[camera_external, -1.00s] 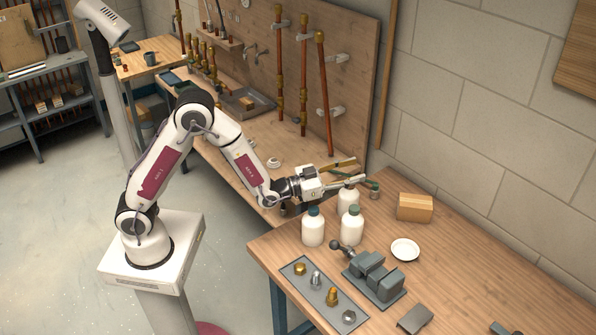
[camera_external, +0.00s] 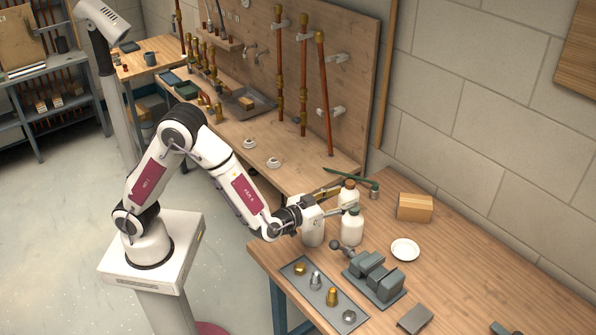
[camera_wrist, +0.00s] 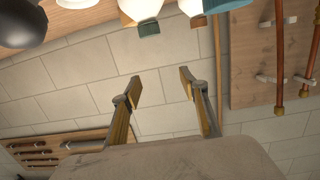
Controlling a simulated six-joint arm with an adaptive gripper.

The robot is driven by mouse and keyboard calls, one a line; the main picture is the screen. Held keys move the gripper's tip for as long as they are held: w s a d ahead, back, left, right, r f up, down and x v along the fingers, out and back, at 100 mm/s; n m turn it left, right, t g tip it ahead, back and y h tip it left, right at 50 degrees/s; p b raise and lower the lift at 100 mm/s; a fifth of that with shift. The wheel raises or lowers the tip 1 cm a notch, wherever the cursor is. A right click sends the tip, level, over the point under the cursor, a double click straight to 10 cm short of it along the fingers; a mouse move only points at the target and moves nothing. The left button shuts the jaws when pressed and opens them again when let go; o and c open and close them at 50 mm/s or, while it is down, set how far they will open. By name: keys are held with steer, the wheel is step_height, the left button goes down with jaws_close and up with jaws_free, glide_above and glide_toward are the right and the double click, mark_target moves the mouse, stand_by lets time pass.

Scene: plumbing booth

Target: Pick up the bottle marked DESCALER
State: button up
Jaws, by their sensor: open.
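Three white bottles stand close together at the left part of the near workbench. The left bottle (camera_external: 313,233) is partly hidden behind my gripper, cap included. The front right bottle (camera_external: 351,229) has a dark green cap partly covered by a finger. The back bottle (camera_external: 348,194) has an orange-brown cap. No marking is readable, so I cannot tell which is DESCALER. My gripper (camera_external: 338,197) is open, at about cap height among the bottles, with nothing between its fingers. In the upside-down wrist view, the open fingers (camera_wrist: 160,84) point towards the wall, with bottle caps (camera_wrist: 149,28) at the top edge.
A grey vise (camera_external: 374,278) and a tray of fittings (camera_external: 317,298) lie in front of the bottles. A white dish (camera_external: 405,250) and a wooden block (camera_external: 414,207) are to the right. A small metal cup with a green-handled tool (camera_external: 374,191) stands behind.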

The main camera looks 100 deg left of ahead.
mark_target(352, 224)
step_height(352, 224, down, 6)
steer(key=d, duration=0.1)
steer(key=shift+s+d+n+g, duration=0.25)
steer(key=shift+s+n+g, duration=0.05)
steer(key=shift+s, duration=0.1)
stand_by(0.4)
steer(key=shift+x, duration=1.3)
steer(key=shift+x, duration=2.6)
jaws_close()
